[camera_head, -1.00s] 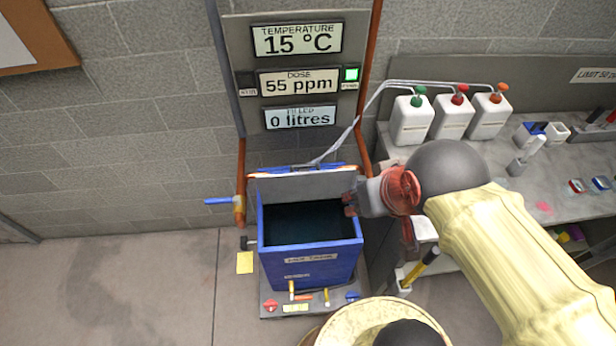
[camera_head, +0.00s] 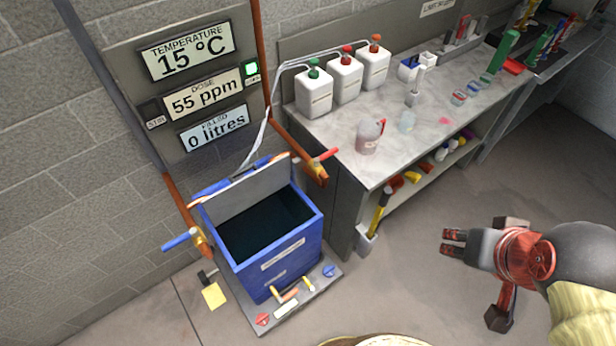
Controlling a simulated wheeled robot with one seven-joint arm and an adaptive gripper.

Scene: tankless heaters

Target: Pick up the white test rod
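A pale, rod-like piece (camera_head: 414,88) stands on the workbench behind the clear cup; it looks like the white test rod, but it is too small to be sure. My gripper (camera_head: 452,242) is at the lower right, in front of the bench over the floor, well apart from the rod. Its two reddish fingertips point left with a small gap between them. Nothing shows between them.
The grey workbench (camera_head: 340,139) holds white bottles (camera_head: 314,93), a pinkish jug (camera_head: 369,136), a clear cup (camera_head: 407,121) and a green block (camera_head: 503,50). A blue tank (camera_head: 283,263) stands at left.

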